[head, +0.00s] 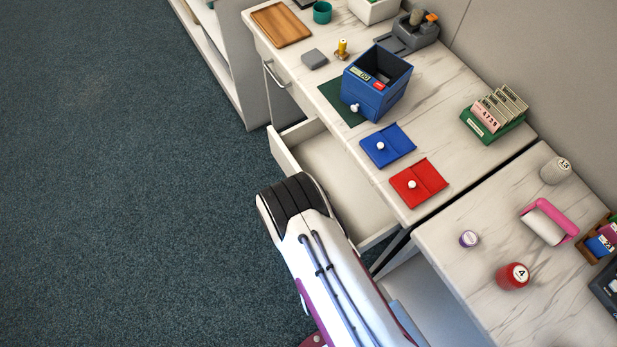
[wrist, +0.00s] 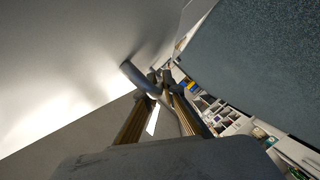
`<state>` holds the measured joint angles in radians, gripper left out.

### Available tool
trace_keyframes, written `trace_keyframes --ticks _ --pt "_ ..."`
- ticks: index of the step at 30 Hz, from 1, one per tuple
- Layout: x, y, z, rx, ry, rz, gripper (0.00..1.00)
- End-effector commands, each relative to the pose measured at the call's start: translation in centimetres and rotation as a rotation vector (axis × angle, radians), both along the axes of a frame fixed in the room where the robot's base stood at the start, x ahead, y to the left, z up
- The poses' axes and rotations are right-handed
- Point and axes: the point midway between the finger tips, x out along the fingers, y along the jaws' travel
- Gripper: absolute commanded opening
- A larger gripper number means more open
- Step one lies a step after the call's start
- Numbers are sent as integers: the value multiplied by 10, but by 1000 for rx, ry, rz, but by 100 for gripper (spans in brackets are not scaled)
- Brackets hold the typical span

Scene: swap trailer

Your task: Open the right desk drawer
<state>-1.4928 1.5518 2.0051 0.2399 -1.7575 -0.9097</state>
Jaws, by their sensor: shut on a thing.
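The right desk drawer (head: 283,152) is white and stands pulled well out from the marble-topped desk, with its pale, empty-looking inside in view. In the wrist view my gripper (wrist: 162,88) is shut on the drawer's grey bar handle (wrist: 138,77), which crosses between the fingers. The drawer front (wrist: 60,60) fills the upper left of that view as a pale surface. In the head view my white arm covers the gripper, the handle and part of the drawer front.
A second, closed drawer with a handle (head: 276,76) sits farther left. On the desk are a blue box (head: 378,85), a blue tray (head: 388,146) and a red tray (head: 418,183). Another table (head: 450,235) stands at lower right. Carpet (head: 120,150) is clear at left.

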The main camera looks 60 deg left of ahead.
Motion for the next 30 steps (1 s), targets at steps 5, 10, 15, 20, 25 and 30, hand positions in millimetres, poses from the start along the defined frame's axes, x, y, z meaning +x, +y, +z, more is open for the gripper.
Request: trace_keyframes --ticks 5,10,15,20,25,30 --pt "-28 0 -1 -2 1 5 0" --pt "-47 -1 0 -2 -1 4 0" --pt "-59 -1 -1 -2 0 1 0" --pt "-65 -1 -1 -2 0 0 0" --pt "-66 -1 -1 -4 0 -1 0" --pt "-66 -1 -1 -4 0 -1 0"
